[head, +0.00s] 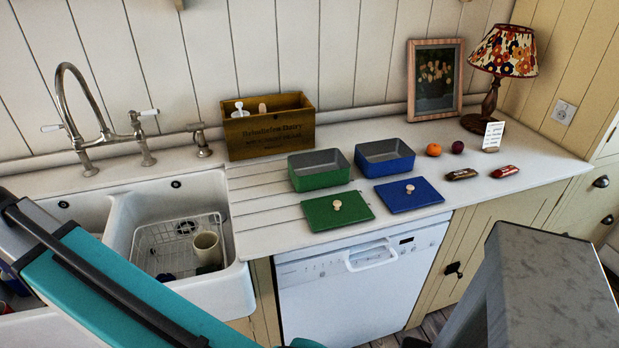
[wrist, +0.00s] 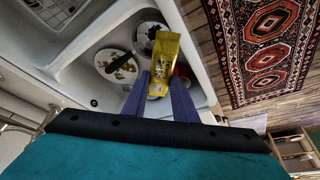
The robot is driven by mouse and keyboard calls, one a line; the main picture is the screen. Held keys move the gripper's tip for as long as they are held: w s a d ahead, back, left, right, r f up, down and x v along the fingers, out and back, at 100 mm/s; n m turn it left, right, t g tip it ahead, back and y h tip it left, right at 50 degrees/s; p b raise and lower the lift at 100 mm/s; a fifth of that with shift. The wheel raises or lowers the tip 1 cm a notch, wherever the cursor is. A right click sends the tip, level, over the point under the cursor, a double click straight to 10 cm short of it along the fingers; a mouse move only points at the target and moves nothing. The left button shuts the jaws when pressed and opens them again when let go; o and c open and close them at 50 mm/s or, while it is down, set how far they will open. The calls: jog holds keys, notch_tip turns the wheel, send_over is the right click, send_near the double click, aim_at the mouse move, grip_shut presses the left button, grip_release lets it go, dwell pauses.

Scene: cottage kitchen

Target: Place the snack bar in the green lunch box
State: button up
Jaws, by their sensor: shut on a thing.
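My gripper (wrist: 160,80) is shut on a yellow printed packet (wrist: 166,60) in the wrist view, held above the sink side. I cannot read its label. In the head view the green lunch box (head: 320,181) stands open and looks empty on the counter, right of the sink. Its green lid (head: 338,212) with a pale knob lies in front of it. Two wrapped bars lie at the counter's right: a dark one (head: 461,174) and a red one (head: 505,171). My gripper is out of the head view.
A blue box (head: 385,159) stands open right of the green one, its blue lid (head: 408,194) in front. A wooden crate (head: 270,127) stands behind. Also there: an orange (head: 433,150), a plum (head: 457,147), a card (head: 493,136) and a lamp (head: 490,100). The sink (head: 235,290) holds a rack.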

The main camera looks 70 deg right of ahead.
jog(key=s+d+m+h+p, duration=0.25)
jog(key=d+m, duration=0.45)
jog(key=d, duration=1.3)
notch_tip(320, 180, up, 3)
jog(key=m+g+p, duration=0.4)
jog(key=m+g, duration=0.4)
jog(key=m, duration=1.3)
send_over(320, 167)
jog(key=s+a, duration=0.2)
jog(key=a, duration=0.3)
jog(key=shift+w+f+p, duration=0.1)
jog(key=shift+f+p, duration=0.8)
jog(key=shift+f, duration=2.2)
jog(key=shift+f+p, duration=0.6)
jog(key=shift+f, duration=1.25)
